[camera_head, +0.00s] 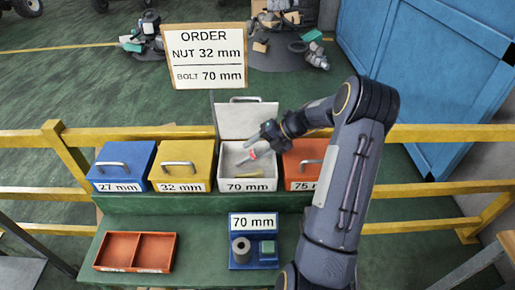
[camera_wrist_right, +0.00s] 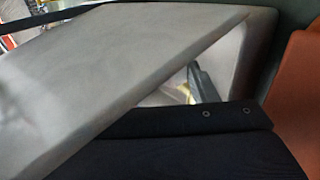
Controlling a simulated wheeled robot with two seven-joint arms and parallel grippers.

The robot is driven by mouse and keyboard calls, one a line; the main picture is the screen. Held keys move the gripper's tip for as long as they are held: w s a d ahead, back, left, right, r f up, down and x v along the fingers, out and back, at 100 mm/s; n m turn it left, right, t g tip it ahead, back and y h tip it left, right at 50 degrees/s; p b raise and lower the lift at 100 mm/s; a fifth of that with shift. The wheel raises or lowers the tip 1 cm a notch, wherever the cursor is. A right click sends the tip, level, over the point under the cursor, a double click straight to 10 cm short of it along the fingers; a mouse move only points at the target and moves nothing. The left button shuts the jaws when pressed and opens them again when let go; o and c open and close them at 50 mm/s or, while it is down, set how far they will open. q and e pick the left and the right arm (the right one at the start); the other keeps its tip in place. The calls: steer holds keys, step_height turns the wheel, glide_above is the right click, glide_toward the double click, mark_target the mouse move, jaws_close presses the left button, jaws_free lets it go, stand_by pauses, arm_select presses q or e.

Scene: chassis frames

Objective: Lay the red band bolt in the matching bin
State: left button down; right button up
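The white 70 mm bin (camera_head: 248,186) stands in the row with its lid (camera_head: 246,118) raised. My right gripper (camera_head: 259,143) reaches over the open bin from the right. A small grey bolt with a red band (camera_head: 252,155) shows right at the fingertips, inside the bin's outline. I cannot tell whether the fingers grip it or it is loose. A yellowish piece (camera_head: 248,174) lies in the bin. In the right wrist view the grey lid (camera_wrist_right: 120,70) fills much of the picture, and a dark finger (camera_wrist_right: 196,84) shows behind it. My left gripper is not in view.
Blue 27 mm (camera_head: 116,187), yellow 32 mm (camera_head: 180,187) and orange 75 mm (camera_head: 296,185) bins are closed. In front are an empty two-part orange tray (camera_head: 136,234) and a blue 70 mm holder (camera_head: 254,261). An order sign (camera_head: 205,57) stands behind a yellow rail.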

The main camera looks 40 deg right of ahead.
steer(key=b+v, duration=0.1)
steer(key=v, duration=0.6)
steer(key=shift+s+d+r+b, duration=0.25)
steer(key=shift+b, duration=0.05)
stand_by(0.6)
